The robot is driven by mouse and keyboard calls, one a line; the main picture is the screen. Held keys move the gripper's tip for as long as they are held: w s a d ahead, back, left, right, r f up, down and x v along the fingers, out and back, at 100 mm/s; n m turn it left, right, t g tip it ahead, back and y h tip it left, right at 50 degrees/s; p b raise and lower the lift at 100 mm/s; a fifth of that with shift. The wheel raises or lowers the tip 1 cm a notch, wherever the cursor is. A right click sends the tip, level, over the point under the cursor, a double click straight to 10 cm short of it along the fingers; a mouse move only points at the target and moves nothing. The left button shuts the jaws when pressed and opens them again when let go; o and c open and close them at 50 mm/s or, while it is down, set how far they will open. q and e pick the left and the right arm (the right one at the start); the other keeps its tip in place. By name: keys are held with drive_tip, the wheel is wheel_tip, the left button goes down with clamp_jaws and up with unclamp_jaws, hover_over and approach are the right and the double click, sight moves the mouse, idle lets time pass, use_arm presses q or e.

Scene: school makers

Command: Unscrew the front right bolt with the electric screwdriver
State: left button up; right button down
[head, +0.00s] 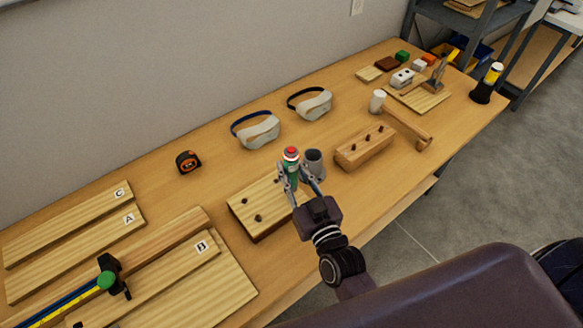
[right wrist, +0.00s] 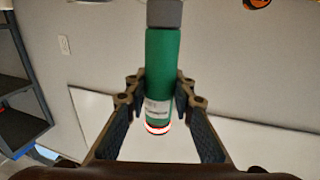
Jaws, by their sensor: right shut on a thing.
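The electric screwdriver (head: 291,172), green with a red end cap, stands roughly upright between the fingers of my right gripper (head: 297,180), which is shut on it. In the right wrist view the green body (right wrist: 160,75) is between both finger pads, with its grey part toward the top edge. The screwdriver is at the right end of a light wooden block (head: 259,233). Dark bolts show on the block, one near the front left (head: 259,218) and one at the back left (head: 248,199). The front right bolt and the screwdriver tip are hidden by my gripper. My left gripper is out of view.
A grey cup-like holder (head: 315,163) stands close behind my right gripper. A second wooden block (head: 364,150) with dark pegs and a mallet (head: 405,122) lie to the right. White goggles (head: 259,133), a tape measure (head: 188,162) and labelled boards (head: 75,255) occupy the back and left.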

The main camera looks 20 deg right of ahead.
sight(294, 157)
drive_tip(key=shift+f+p, duration=0.2)
drive_tip(key=shift+p, duration=0.45)
idle(2.0)
drive_tip(key=shift+r+p, duration=0.25)
drive_tip(key=shift+p, duration=0.05)
idle(1.1)
drive_tip(key=shift+w+r, duration=0.1)
drive_tip(key=shift+r, duration=0.05)
idle(0.3)
wheel_tip(294, 157, up, 6)
drive_tip(key=p, duration=0.6)
drive_tip(key=shift+p, duration=0.35)
